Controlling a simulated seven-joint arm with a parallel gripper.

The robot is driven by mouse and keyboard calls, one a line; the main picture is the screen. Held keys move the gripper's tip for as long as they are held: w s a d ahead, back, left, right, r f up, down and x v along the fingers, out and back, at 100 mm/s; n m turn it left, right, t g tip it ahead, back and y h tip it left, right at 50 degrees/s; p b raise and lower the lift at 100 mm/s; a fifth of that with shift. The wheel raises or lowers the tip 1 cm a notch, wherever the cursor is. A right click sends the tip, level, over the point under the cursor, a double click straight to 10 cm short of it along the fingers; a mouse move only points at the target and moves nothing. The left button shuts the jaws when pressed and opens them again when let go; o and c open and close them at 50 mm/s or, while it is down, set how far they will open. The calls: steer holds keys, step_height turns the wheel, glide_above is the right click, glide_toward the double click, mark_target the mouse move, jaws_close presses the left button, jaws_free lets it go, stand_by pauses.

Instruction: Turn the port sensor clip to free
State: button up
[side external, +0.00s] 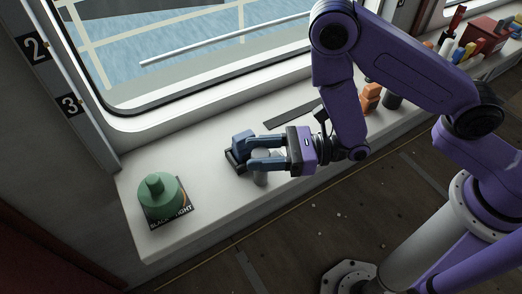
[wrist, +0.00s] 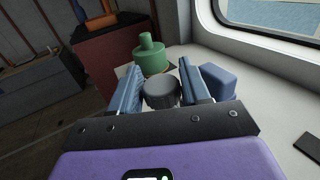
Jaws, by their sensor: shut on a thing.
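My gripper (side external: 255,153) is low over the white sill, its two blue fingers level and spread around a grey round piece. In the wrist view, the gripper (wrist: 158,80) has this dark grey round piece (wrist: 161,92) between its fingers, shut on it. A blue block (wrist: 218,80) stands just right of the right finger in the wrist view. No label shows which part is the port sensor clip. The fingers partly hide the piece and whatever is under it.
A green bottle-shaped object (side external: 161,193) stands on a dark printed book (side external: 184,209) at the sill's left end. A flat dark strip (side external: 293,116) lies near the window. Orange blocks (side external: 371,97) and a dark cylinder (side external: 392,100) stand farther right. The sill's front edge is close by.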

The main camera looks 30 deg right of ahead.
steer(key=o, duration=0.9)
steer(key=shift+w, duration=0.1)
steer(key=shift+o, duration=0.2)
steer(key=shift+n+g+y, duration=0.6)
steer(key=shift+n+g, duration=0.3)
steer(key=shift+g, duration=0.4)
